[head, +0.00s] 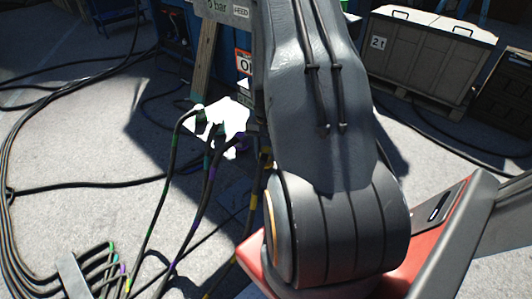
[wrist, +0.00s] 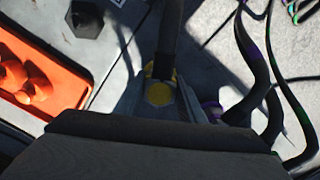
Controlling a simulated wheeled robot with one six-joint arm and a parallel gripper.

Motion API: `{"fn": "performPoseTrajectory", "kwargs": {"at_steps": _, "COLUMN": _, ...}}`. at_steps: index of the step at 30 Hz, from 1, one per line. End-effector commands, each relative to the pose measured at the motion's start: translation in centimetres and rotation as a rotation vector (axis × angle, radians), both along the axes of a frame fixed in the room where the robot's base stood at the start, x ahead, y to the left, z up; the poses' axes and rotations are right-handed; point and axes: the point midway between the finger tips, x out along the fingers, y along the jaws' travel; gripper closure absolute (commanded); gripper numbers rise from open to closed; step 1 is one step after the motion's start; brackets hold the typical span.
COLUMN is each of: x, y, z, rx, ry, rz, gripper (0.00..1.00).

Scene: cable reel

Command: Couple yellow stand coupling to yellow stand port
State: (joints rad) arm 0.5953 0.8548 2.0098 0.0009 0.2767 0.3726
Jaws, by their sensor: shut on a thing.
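In the wrist view, my gripper (wrist: 160,97) is shut on the yellow stand coupling (wrist: 160,94), between its two grey fingers. A black cable (wrist: 170,35) runs from the coupling toward the top of the picture. A cable with yellow bands (head: 253,201) hangs just left of my arm there. I cannot make out the yellow stand port in either view. A purple-ringed coupling (wrist: 211,110) with a dark cable sits just right of my gripper.
Green- and purple-banded cables (head: 207,185) hang from a brightly glaring part of the stand (head: 228,118). An orange tray (wrist: 50,85) and a black hexagonal knob (wrist: 85,18) lie left of my gripper. A crate marked 2t (head: 420,62) stands behind. Loose cables cross the floor.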

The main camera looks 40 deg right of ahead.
Motion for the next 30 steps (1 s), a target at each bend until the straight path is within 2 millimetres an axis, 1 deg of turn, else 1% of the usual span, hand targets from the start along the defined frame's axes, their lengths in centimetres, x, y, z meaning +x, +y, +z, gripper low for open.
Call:
{"fn": "performPoseTrajectory", "kwargs": {"at_steps": 20, "x": 0.0, "y": 0.0, "z": -0.9, "rx": 0.0, "ry": 0.0, "rz": 0.0, "gripper": 0.91}}
{"fn": "performPoseTrajectory", "kwargs": {"at_steps": 21, "x": 0.0, "y": 0.0, "z": -0.9, "rx": 0.0, "ry": 0.0, "rz": 0.0, "gripper": 0.61}}
{"fn": "performPoseTrajectory", "kwargs": {"at_steps": 23, "x": 0.0, "y": 0.0, "z": -0.9, "rx": 0.0, "ry": 0.0, "rz": 0.0, "gripper": 0.51}}
{"fn": "performPoseTrajectory", "kwargs": {"at_steps": 24, "x": 0.0, "y": 0.0, "z": -0.9, "rx": 0.0, "ry": 0.0, "rz": 0.0, "gripper": 0.44}}
{"fn": "performPoseTrajectory", "kwargs": {"at_steps": 25, "x": 0.0, "y": 0.0, "z": -0.9, "rx": 0.0, "ry": 0.0, "rz": 0.0, "gripper": 0.42}}
{"fn": "performPoseTrajectory", "kwargs": {"at_steps": 30, "x": 0.0, "y": 0.0, "z": -0.9, "rx": 0.0, "ry": 0.0, "rz": 0.0, "gripper": 0.42}}
